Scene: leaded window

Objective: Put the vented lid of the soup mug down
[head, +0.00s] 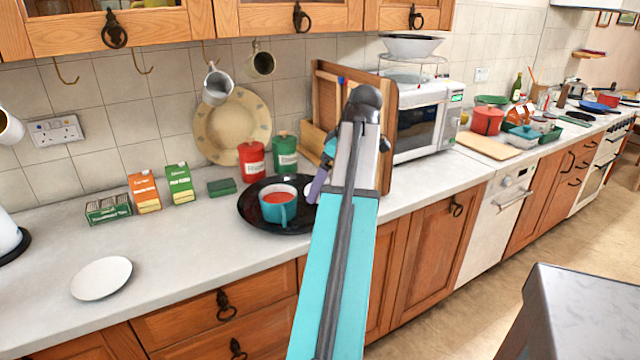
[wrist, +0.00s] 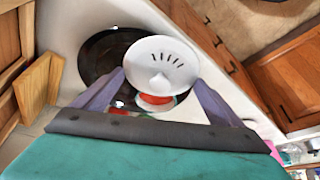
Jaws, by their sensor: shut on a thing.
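The vented lid (wrist: 162,62) is a white disc with a row of dark slots and a small knob, seen in the wrist view. My gripper (wrist: 160,80) is shut on it, with one purple finger at each side. The lid is in front of the soup mug (wrist: 155,108) in that view and hides much of it; red soup shows below its edge. In the head view the teal mug (head: 281,212) stands upright and uncovered on a round black tray (head: 255,224). My gripper (head: 317,187) is just right of the mug there, and my arm hides most of the lid.
A white plate (head: 101,278) lies on the counter at left, with bare counter (head: 185,255) between it and the tray. A red canister (head: 252,161) and a green canister (head: 285,153) stand behind the mug. A wooden rack (head: 325,120) and microwave (head: 425,120) stand behind my arm.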

